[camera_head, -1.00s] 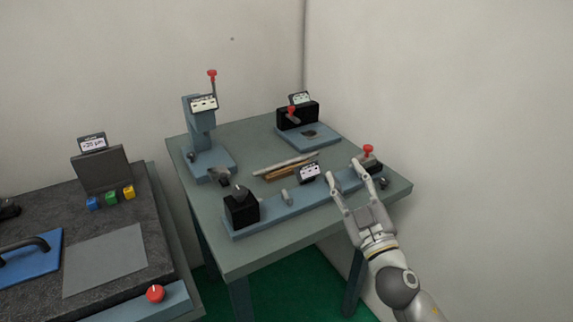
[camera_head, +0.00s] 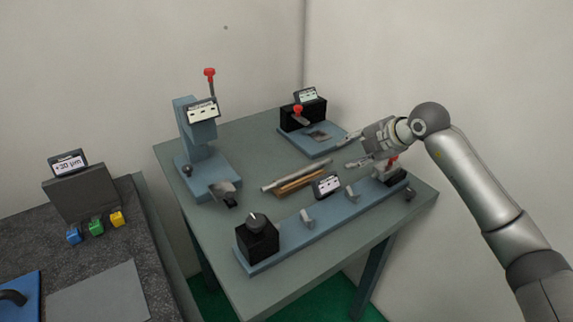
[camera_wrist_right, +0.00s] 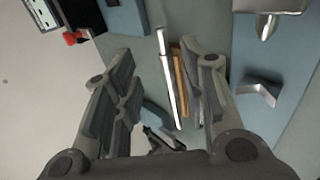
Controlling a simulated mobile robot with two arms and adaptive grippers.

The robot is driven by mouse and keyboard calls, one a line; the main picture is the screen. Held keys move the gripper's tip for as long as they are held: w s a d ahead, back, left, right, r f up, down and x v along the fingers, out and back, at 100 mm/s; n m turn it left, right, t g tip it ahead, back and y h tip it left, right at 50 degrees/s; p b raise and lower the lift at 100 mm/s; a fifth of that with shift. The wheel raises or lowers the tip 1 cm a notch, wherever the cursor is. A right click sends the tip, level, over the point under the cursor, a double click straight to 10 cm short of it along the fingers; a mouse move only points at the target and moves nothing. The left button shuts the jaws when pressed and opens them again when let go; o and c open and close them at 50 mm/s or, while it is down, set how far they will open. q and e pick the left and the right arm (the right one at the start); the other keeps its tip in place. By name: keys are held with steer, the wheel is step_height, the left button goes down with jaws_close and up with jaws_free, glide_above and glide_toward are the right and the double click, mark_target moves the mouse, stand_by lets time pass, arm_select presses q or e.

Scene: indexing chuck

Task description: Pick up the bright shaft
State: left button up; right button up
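The bright shaft (camera_head: 291,176) is a slim silvery rod lying on the grey-green table (camera_head: 262,148). My left gripper is not in view.
A long blue fixture (camera_head: 325,214) with a black knob block (camera_head: 257,238) runs along the table's front. A blue press stand (camera_head: 196,140) with a red-knobbed lever stands back left. A black device (camera_head: 303,114) on a blue base stands at the back.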

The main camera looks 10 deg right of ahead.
mark_target(330, 160)
steer(key=x, duration=0.4)
steer(key=shift+d+f+p, duration=0.2)
steer(key=shift+d+p, duration=0.05)
steer(key=shift+p, duration=0.1)
steer(key=shift+w+a+f, duration=0.1)
steer(key=shift+w+f, duration=0.1)
steer(key=shift+w, duration=0.05)
steer(key=p+x, duration=0.1)
steer(key=x, duration=0.3)
steer(key=shift+w+a+f, duration=0.1)
steer(key=shift+w+a, duration=0.1)
steer(key=shift+w, duration=0.05)
steer(key=shift+w+f, duration=0.15)
steer(key=shift+f, duration=0.05)
steer(key=shift+c, duration=0.4)
steer(key=c, duration=0.4)
jaws_close()
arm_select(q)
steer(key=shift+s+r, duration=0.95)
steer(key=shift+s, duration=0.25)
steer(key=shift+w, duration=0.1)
arm_select(e)
steer(key=shift+r, duration=0.15)
